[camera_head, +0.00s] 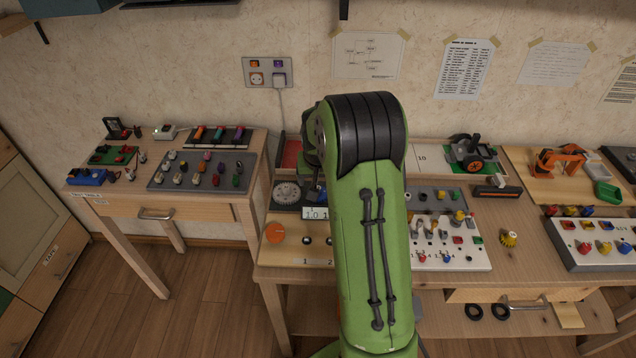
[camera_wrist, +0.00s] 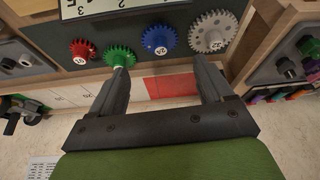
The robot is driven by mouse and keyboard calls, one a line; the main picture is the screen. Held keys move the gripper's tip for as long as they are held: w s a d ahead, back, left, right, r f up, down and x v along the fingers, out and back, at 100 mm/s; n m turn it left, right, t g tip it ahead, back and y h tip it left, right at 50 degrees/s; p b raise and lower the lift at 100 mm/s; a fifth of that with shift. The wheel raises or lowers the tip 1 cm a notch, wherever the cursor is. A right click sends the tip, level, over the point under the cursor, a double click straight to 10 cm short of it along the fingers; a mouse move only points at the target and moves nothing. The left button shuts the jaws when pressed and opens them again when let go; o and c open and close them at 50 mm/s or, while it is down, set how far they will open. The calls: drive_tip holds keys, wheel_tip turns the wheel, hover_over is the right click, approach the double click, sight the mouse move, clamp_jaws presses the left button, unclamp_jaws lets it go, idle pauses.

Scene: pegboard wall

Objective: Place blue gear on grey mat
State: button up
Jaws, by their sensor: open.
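The blue gear (camera_wrist: 158,40) stands in a row with a red gear (camera_wrist: 82,50), a green gear (camera_wrist: 118,56) and a larger grey gear (camera_wrist: 212,32) in the wrist view. My gripper (camera_wrist: 159,68) is open and empty. Its fingers point toward the row, with the blue gear beyond the gap between them and apart from both. The left finger overlaps the green gear and the right one the grey gear in the picture. I cannot tell which grey surface is the mat.
A grey board (camera_head: 245,160) with several small pieces lies on the left table. Another grey surface (camera_head: 415,207) is partly hidden behind my arm.

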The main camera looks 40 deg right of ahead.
drive_tip(key=s+a+r+n, duration=0.3)
drive_tip(key=s+a+r, duration=0.5)
drive_tip(key=a+r, duration=0.4)
drive_tip(key=s+a+r+n+t+y, duration=0.1)
drive_tip(key=s+a, duration=0.3)
drive_tip(key=s, duration=0.5)
drive_tip(key=s+a+r+n+y, duration=0.1)
drive_tip(key=s+a+r+n, duration=0.1)
drive_tip(key=s, duration=0.8)
drive_tip(key=a+r, duration=0.1)
drive_tip(key=a, duration=0.1)
drive_tip(key=shift+s+a+n+t+y, duration=0.25)
drive_tip(key=shift+a+n+t+y, duration=0.05)
drive_tip(key=shift+t, duration=0.1)
wheel_tip(320, 180, up, 9)
drive_tip(key=p, duration=0.9)
